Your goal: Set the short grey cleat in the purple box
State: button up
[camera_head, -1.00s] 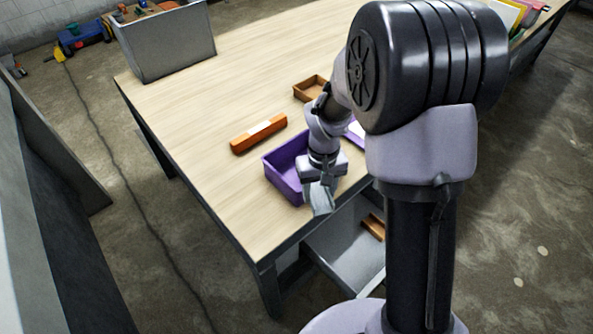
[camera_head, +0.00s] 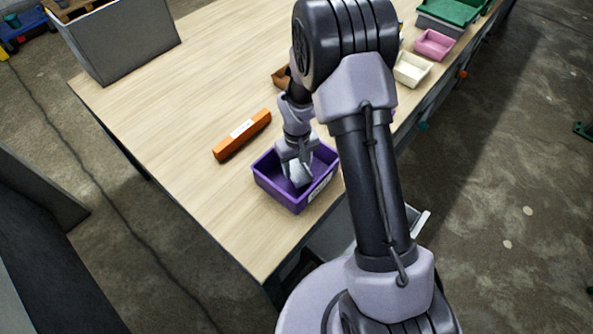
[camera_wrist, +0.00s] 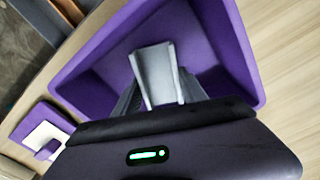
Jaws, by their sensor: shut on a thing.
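The purple box (camera_head: 268,187) stands on the wooden table near its front edge. My gripper (camera_head: 298,163) points down into the box opening and is shut on the short grey cleat (camera_head: 299,176). In the wrist view the cleat (camera_wrist: 157,75) is a grey channel-shaped piece between the fingers, with the purple box (camera_wrist: 235,45) walls around it. I cannot tell whether the cleat touches the box floor.
An orange bar (camera_head: 242,136) with a white label lies left of the box. A grey bin (camera_head: 124,40) stands at the far left. A brown tray (camera_head: 280,77) is behind my arm. Cream (camera_head: 411,69) and pink (camera_head: 434,44) trays line the right edge.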

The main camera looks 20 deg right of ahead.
aim_at(297, 169)
notch_tip(297, 169, down, 2)
jog(key=shift+f, duration=0.1)
jog(key=shift+f+b, duration=0.15)
jog(key=shift+b, duration=0.15)
jog(key=o, duration=1.4)
jog(key=shift+c, duration=0.2)
